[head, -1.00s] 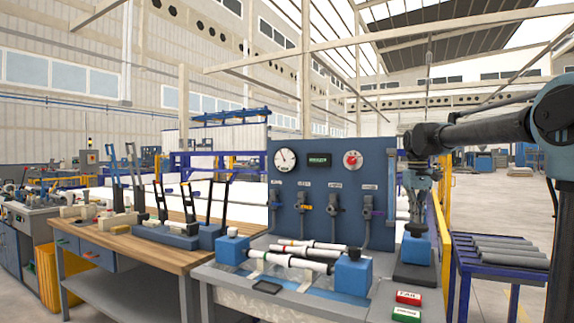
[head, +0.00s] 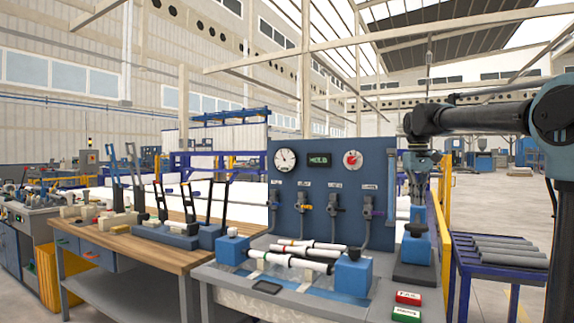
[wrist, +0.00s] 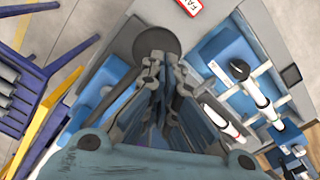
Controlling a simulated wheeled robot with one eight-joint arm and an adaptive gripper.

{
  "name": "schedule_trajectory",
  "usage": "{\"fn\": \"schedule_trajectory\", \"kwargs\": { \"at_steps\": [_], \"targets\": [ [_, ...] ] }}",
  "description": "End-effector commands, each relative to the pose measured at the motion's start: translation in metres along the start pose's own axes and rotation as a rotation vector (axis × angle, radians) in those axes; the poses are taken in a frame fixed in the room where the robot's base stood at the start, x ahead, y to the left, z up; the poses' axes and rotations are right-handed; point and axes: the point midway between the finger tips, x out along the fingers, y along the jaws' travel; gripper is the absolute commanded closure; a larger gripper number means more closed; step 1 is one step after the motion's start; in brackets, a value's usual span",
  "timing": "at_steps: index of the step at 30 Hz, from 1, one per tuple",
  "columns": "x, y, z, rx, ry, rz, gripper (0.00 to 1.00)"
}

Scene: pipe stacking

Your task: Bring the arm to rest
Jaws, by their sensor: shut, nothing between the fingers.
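My gripper (head: 418,205) hangs down from my arm at the right end of the test bench in the head view. It is shut and empty, above the blue block with a black knob (head: 417,243). In the wrist view its fingers (wrist: 158,70) are together, with a round black knob (wrist: 155,40) beyond them. Whether the fingertips touch the knob cannot be told. White pipes (head: 293,257) lie across the bench between two blue clamp blocks.
The panel (head: 330,180) with gauge, display and valves stands just left of my gripper. A yellow post (head: 445,210) and a blue rack with grey pipes (head: 498,252) are at right.

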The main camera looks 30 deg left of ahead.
Motion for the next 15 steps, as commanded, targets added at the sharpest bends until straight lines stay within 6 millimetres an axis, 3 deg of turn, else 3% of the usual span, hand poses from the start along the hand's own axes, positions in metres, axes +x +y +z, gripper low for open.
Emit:
{"fn": "schedule_trajectory", "kwargs": {
  "at_steps": [15],
  "targets": [
    [-0.008, 0.0, 0.0001, 0.0, 0.0, 0.0, 1.0]
  ]
}}
